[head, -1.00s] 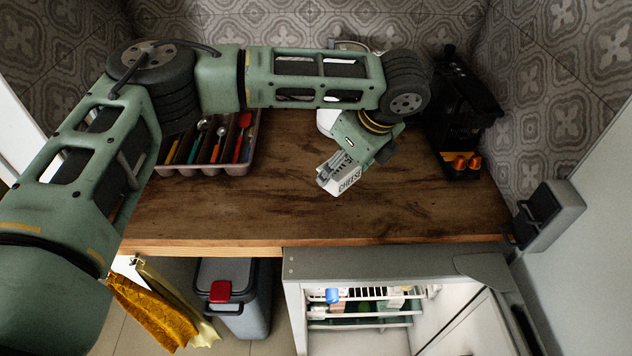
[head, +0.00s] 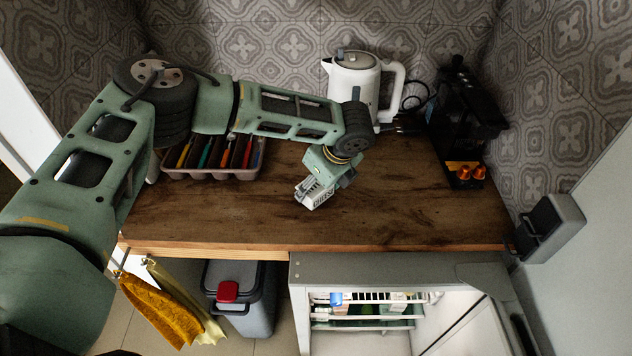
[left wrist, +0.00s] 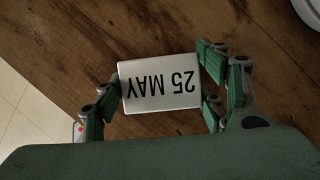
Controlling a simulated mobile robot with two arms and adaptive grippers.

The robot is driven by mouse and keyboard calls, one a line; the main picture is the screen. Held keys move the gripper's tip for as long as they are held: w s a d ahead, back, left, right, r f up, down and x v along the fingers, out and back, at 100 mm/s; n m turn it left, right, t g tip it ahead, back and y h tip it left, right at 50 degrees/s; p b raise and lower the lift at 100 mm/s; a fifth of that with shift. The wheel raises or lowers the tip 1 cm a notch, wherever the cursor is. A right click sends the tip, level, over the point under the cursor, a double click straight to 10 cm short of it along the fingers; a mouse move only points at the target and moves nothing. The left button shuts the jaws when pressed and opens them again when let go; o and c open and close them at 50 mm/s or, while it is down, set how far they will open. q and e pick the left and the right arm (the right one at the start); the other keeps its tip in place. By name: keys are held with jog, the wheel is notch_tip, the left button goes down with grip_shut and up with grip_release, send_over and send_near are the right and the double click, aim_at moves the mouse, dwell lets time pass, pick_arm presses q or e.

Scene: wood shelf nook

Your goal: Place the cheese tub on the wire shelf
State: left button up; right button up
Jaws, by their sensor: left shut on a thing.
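The cheese tub (head: 316,196) is a small white block with dark lettering, held above the wooden counter in the head view. My left gripper (head: 311,186) is shut on it. In the left wrist view the tub (left wrist: 161,84) shows a face reading "25 MAY", upside down, between the fingers of the left gripper (left wrist: 160,90). The wire shelf (head: 368,297) is a white rack inside the open fridge below the counter, at the lower middle of the head view. It has several small items on and around it. My right gripper is not in view.
A white kettle (head: 355,85) and a black coffee machine (head: 465,120) stand at the back of the counter (head: 400,212). A cutlery tray (head: 210,172) is at the left. The open fridge door (head: 515,320) stands at the right. A bin (head: 243,310) and cloths (head: 160,310) are below.

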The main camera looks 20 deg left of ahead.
pick_arm(q)
jog(key=shift+f, duration=0.1)
jog(key=o, duration=1.3)
